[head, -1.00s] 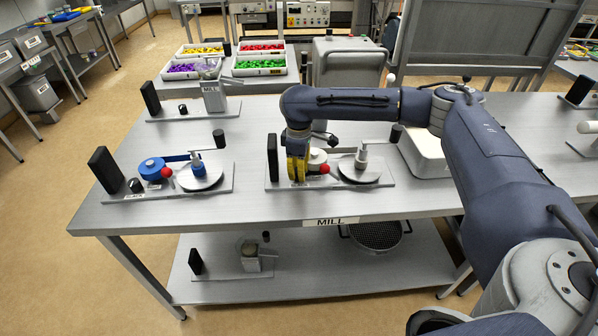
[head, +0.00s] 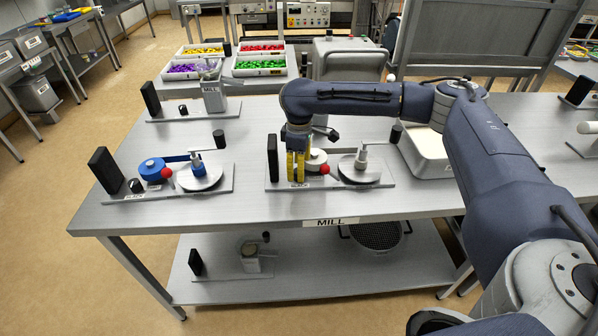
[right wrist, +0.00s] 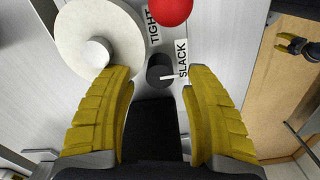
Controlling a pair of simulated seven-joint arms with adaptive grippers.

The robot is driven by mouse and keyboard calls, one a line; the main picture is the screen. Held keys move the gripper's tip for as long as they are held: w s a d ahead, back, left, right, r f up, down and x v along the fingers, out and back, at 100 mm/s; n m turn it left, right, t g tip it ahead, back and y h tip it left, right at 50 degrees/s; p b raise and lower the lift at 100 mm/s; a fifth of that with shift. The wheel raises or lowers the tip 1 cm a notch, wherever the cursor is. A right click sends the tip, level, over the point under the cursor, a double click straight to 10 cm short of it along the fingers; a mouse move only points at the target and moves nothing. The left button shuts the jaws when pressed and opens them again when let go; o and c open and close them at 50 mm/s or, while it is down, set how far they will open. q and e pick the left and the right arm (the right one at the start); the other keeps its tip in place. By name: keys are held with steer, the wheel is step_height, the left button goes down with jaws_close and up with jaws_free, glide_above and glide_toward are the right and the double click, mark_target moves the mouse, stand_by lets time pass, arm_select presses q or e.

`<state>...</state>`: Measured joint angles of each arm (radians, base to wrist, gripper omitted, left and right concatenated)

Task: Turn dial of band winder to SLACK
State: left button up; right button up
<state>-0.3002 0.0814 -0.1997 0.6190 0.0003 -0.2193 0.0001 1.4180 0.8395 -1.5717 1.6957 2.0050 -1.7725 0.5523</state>
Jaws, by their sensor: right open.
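The band winder (head: 345,185) near the middle of the table has a white spool (head: 316,158), a red ball and a round plate with a post. In the right wrist view, its small dark dial (right wrist: 158,68) sits between the TIGHT and SLACK labels. The dial's white pointer line points right, toward the SLACK lettering (right wrist: 182,58). My right gripper (head: 298,178) points down over the winder's left part. Its yellow fingers (right wrist: 160,78) are open, one on each side of the dial; I cannot tell whether they touch it.
The white spool (right wrist: 95,40) and red ball (right wrist: 171,10) are close to the fingers. A black block (right wrist: 152,130) stands beside the dial. A similar winder with a blue spool (head: 152,169) is at left.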

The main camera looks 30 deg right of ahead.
step_height(320, 180, up, 10)
steer(key=shift+r, duration=0.15)
stand_by(0.3)
stand_by(0.4)
